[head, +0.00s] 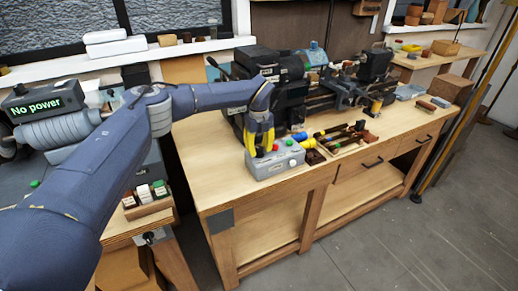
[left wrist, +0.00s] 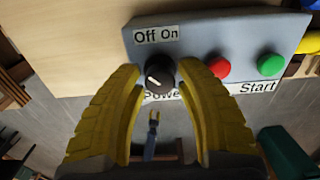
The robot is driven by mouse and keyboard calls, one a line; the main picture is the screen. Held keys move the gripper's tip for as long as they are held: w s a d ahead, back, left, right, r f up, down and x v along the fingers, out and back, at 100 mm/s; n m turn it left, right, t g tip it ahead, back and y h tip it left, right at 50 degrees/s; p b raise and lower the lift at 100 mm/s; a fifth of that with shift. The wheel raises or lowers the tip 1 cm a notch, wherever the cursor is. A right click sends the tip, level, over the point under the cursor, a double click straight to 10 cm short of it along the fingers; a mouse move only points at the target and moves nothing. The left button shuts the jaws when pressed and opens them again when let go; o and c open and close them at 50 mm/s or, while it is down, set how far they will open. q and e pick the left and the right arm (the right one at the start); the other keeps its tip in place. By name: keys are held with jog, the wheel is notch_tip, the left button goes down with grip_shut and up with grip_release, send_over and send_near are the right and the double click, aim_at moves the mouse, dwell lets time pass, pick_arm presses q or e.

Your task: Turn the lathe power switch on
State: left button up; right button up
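The grey switch box (head: 275,160) sits at the front left of the lathe bench. In the left wrist view, its dark power switch knob (left wrist: 160,72) is under an "Off On" label (left wrist: 157,35), with a white mark slanting toward the Off side. My left gripper (head: 260,140) reaches down over the box. In the left wrist view, its yellow fingertips (left wrist: 160,75) are on either side of the knob, partly closed, with slim gaps seeming to show. The lathe (head: 290,85) stands behind the box. My right gripper is not in view.
A red button (left wrist: 219,68) and a green Start button (left wrist: 270,65) sit right of the knob. A display (head: 38,103) reads "No power". Hand tools (head: 345,138) lie right of the box. The bench front (head: 235,192) is clear.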

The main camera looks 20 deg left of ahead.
pick_arm(q)
grip_shut()
jog(key=m, duration=0.8)
jog(key=shift+m, duration=0.4)
jog(key=m, duration=0.4)
jog(key=shift+m, duration=2.5)
